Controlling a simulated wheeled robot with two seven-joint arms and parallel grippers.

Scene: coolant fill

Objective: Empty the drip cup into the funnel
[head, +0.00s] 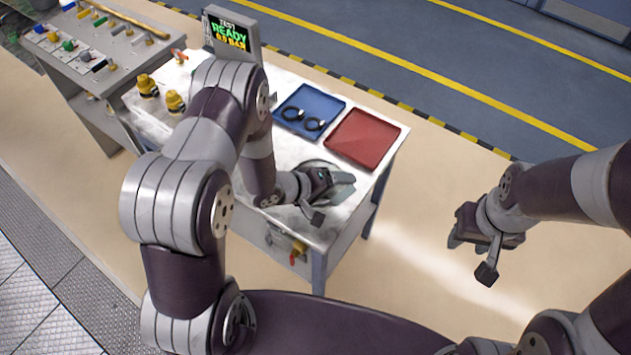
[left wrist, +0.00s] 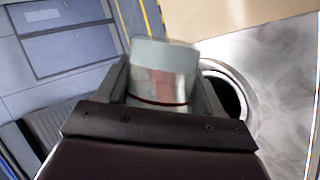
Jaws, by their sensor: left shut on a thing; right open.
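My left gripper (head: 322,187) is shut on a pale grey, translucent-looking cup (left wrist: 163,72). In the head view the cup (head: 342,185) looks tipped on its side over the right front part of the workbench. A round metal rim with a dark opening, seemingly the funnel (left wrist: 250,92), is just right of the cup in the left wrist view; in the head view it is mostly hidden behind my left gripper. I cannot see liquid or the inside of the cup. My right gripper (head: 485,238) is open and empty, off the bench to the right.
The bench bears a blue tray (head: 322,97) with two black rings, an empty red tray (head: 362,137), yellow fittings (head: 175,102) and a display (head: 231,36) reading "READY". A valve with a red handle (head: 298,250) is on the bench front. The floor right of the bench is clear.

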